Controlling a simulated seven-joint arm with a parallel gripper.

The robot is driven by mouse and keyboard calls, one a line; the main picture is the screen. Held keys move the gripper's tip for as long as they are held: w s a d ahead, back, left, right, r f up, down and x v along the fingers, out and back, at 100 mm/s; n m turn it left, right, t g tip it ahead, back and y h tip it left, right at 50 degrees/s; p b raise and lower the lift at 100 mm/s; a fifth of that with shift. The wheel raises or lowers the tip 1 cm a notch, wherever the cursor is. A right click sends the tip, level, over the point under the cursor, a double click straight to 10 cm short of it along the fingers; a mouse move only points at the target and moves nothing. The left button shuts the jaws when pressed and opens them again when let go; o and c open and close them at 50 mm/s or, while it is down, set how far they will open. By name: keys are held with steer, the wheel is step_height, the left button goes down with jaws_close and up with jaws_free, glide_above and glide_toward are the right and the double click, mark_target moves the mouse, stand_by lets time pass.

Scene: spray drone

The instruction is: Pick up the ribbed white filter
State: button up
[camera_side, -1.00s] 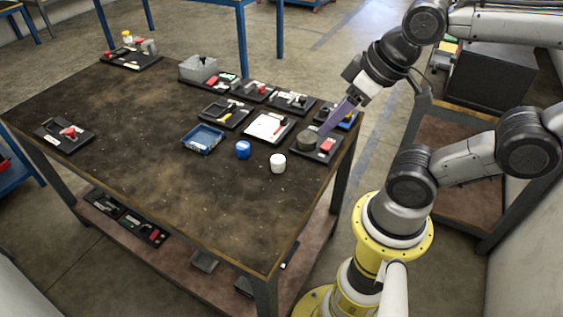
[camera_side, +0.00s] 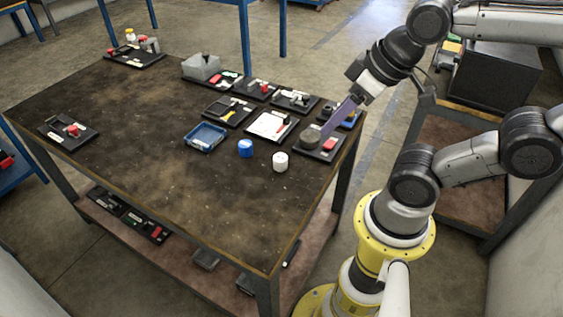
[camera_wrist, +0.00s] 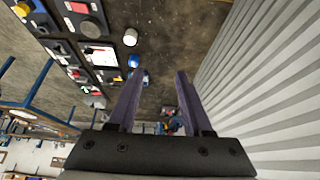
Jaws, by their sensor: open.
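The white filter (camera_side: 280,161) is a small pale cylinder standing upright on the dark table, right of a blue cylinder. Its ribs are too small to make out in the side view. A matching white cylinder (camera_wrist: 130,37) shows near the top of the wrist view, left of my fingers. My gripper (camera_side: 327,134) has long purple fingers. It is tilted down behind and right of the filter, near a round grey-brown piece, clear of the filter. In the wrist view my gripper (camera_wrist: 155,77) is open, with nothing held between the fingers.
The blue cylinder (camera_side: 245,148) stands close left of the filter, and a blue tray (camera_side: 205,137) lies farther left. The round grey-brown piece (camera_side: 312,138) sits on a black tray behind the filter. Several black trays line the back. The table front is clear.

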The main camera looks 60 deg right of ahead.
steer(key=o, duration=0.5)
steer(key=shift+o, duration=0.2)
